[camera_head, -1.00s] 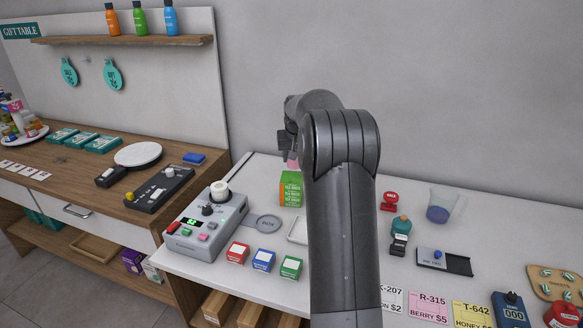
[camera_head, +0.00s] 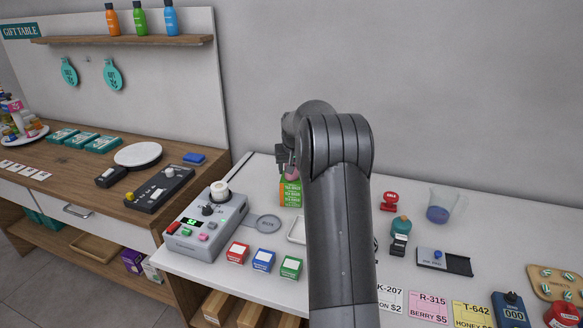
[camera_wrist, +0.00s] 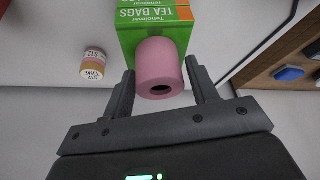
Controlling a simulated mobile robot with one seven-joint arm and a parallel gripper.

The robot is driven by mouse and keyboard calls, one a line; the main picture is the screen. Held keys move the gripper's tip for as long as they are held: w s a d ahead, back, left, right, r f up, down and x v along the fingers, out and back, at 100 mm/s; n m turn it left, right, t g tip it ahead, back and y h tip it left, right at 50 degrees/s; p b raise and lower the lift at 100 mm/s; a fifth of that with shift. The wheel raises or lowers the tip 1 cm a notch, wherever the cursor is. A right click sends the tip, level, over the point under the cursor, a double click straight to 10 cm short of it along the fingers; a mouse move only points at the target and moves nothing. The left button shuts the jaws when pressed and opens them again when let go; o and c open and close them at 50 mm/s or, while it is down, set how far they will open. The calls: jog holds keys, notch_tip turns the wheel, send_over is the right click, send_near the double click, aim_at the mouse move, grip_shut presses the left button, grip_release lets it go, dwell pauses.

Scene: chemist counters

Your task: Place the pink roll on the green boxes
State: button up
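The pink roll (camera_wrist: 160,68) sits between the two fingertips of my gripper (camera_wrist: 160,76) in the wrist view, its open end facing the camera. The green boxes (camera_wrist: 133,28), marked "TEA BAGS", show just behind the roll. In the head view the green boxes (camera_head: 290,194) stand stacked on the white counter. A little of the pink roll (camera_head: 291,176) shows at their top, below my gripper (camera_head: 284,163). My arm hides part of this; whether the roll bears on the boxes is hard to tell.
A grey device (camera_head: 205,228) with a white roll stands left of the boxes. Small red, blue and green boxes (camera_head: 263,261) stand in front. A small labelled jar (camera_wrist: 93,67) shows beside the boxes in the wrist view. A beaker (camera_head: 441,205) stands to the right.

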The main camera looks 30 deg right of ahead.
jog(key=shift+o, duration=1)
jog(key=shift+r, duration=0.2)
jog(key=v, duration=1.2)
jog(key=s+a+r, duration=0.5)
jog(key=s+a, duration=0.3)
jog(key=s+a+r+n+t, duration=0.1)
jog(key=s+a+r+n, duration=0.1)
jog(key=s+a, duration=0.8)
jog(key=s+a+f, duration=0.2)
jog(key=s, duration=0.5)
jog(key=s+a+f+n+y, duration=0.1)
jog(key=s+a+f, duration=0.1)
jog(key=s, duration=0.6)
jog(key=s+a+f, duration=0.2)
jog(key=s, duration=0.5)
jog(key=shift+s+f+n, duration=0.2)
jog(key=shift+f+n, duration=0.1)
jog(key=shift+f, duration=0.1)
